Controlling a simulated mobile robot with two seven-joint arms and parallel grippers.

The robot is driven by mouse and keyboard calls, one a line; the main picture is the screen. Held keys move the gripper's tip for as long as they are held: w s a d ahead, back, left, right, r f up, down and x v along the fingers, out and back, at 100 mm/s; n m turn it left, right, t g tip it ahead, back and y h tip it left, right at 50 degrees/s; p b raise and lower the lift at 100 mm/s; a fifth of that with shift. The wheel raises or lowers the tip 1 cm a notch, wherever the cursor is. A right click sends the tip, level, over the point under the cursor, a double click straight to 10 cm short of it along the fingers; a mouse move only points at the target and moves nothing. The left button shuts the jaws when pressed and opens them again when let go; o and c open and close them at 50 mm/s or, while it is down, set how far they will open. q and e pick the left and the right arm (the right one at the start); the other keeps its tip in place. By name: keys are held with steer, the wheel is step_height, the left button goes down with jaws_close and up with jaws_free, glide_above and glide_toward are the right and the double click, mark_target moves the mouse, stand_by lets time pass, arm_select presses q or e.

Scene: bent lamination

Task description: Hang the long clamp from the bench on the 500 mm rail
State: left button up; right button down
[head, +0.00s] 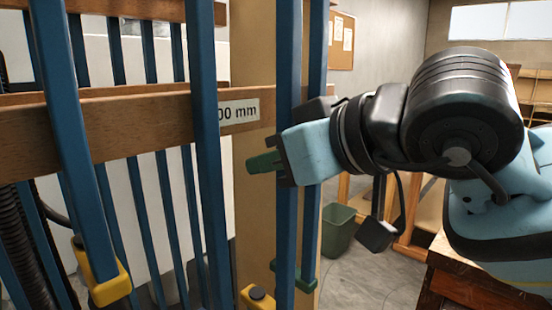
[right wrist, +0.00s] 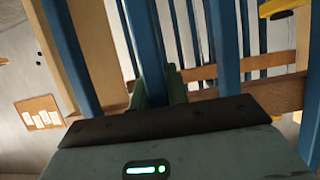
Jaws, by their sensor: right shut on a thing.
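My right gripper (head: 284,158) comes in from the right and is shut on a clamp with a long blue bar (head: 287,70). A green part (head: 262,162) sticks out left of the fingers. In the right wrist view, green pieces (right wrist: 150,88) sit at the jaws with a blue bar (right wrist: 150,40) running up from them. The clamp is upright, at the wooden post. The wooden rail (head: 150,125) carries a label (head: 239,112) reading "00 mm"; a blue bar hides its first digit. I cannot tell whether the held clamp touches the rail. My left gripper is not in view.
Several blue-barred clamps hang along the rails at left, one with a yellow end (head: 105,284) close to me. Another yellow end (head: 258,298) is low by the post. A green bin (head: 339,229) stands on the floor behind. A wooden bench (head: 460,285) is at lower right.

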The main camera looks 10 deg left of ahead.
steer(key=shift+w+a+r+p, duration=0.1)
steer(key=shift+w+a+p, duration=0.1)
steer(key=shift+w+a, duration=0.4)
steer(key=shift+w+a+p, duration=0.2)
steer(key=shift+w+a, duration=0.15)
steer(key=shift+a, duration=0.35)
steer(key=shift+f, duration=0.45)
steer(key=shift+f+b, duration=0.4)
steer(key=shift+b, duration=0.1)
steer(key=shift+f, duration=0.15)
stand_by(0.4)
steer(key=c, duration=1.3)
jaws_free()
steer(key=shift+f, duration=0.15)
